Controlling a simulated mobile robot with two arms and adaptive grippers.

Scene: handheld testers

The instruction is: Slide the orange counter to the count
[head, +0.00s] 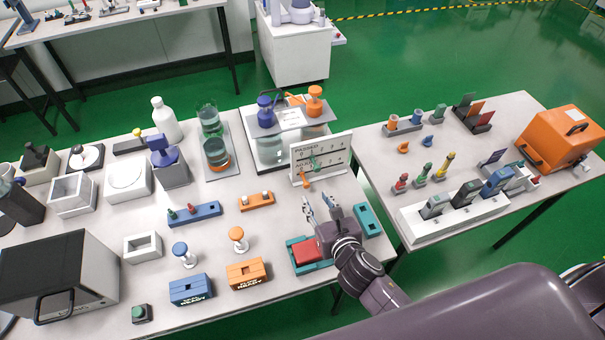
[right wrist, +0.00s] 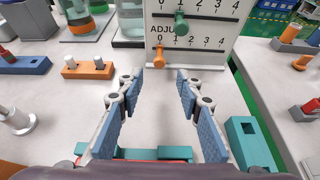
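A white counter board (head: 338,156) stands upright near the back right of the left table and fills the top of the right wrist view (right wrist: 225,55). It has two scales marked 0 to 4, the lower labelled ADJUST. The orange counter (right wrist: 158,60) sits at about 0 on the lower scale; it also shows in the head view (head: 306,183). A green counter (right wrist: 181,23) sits near 1 on the upper scale. My right gripper (head: 321,206) is open and empty in front of the board, its fingers (right wrist: 161,85) apart and short of the orange counter. My left gripper is out of view.
A red block in a teal tray (head: 307,252) lies below my right gripper, with a teal holder (head: 368,219) to its right. An orange holder (head: 257,201) is left of the gripper. A gap separates the right table (head: 440,145).

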